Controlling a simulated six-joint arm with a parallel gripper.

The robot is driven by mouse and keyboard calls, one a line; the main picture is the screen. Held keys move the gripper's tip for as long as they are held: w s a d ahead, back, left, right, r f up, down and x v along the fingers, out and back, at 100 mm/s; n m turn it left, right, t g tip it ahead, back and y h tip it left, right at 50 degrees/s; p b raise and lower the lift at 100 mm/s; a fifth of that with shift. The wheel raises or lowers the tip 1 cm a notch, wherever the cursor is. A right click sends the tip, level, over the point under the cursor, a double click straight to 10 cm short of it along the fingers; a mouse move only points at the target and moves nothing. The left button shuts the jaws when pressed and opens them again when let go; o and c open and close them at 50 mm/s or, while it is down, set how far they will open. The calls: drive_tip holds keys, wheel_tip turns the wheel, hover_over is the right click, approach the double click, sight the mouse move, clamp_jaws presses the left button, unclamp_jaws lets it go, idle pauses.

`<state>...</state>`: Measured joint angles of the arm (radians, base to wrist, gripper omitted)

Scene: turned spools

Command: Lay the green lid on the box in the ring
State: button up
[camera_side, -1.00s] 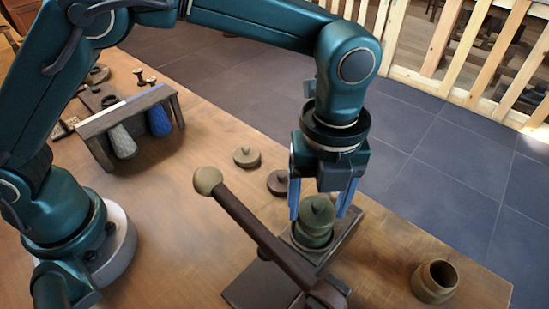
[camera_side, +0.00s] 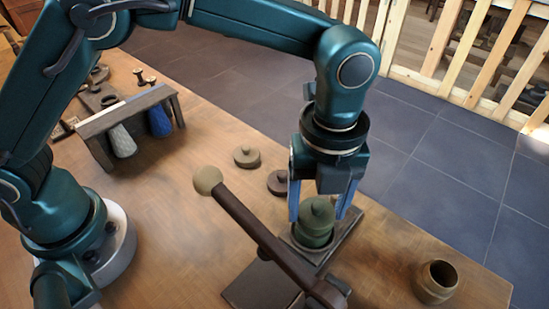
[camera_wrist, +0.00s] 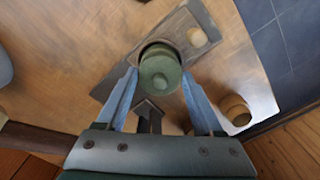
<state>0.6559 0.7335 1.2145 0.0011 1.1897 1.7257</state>
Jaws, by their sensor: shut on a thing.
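The green lid (camera_side: 318,214), round with a knob on top, is between the fingers of my gripper (camera_side: 319,208). My gripper is shut on it, with one blue finger at each side. The lid is low over the ring (camera_side: 292,238) on the dark base, where a green body shows just under it. I cannot tell from here whether the lid is seated on the box or just above it. In the wrist view the lid (camera_wrist: 160,72) covers most of the box, and the fingertips of my gripper (camera_wrist: 159,75) flank it.
A dark lever (camera_side: 262,236) with a pale knob crosses in front of the base. A tan lid (camera_side: 246,157) and a dark lid (camera_side: 278,183) lie behind it. A brown pot (camera_side: 436,281) stands near the table edge. A rack (camera_side: 127,120) is far left.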

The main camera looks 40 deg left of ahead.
sight(318, 205)
drive_tip(key=shift+f, duration=0.2)
idle(0.3)
drive_tip(key=o, duration=1.3)
drive_tip(key=shift+r, duration=4.25)
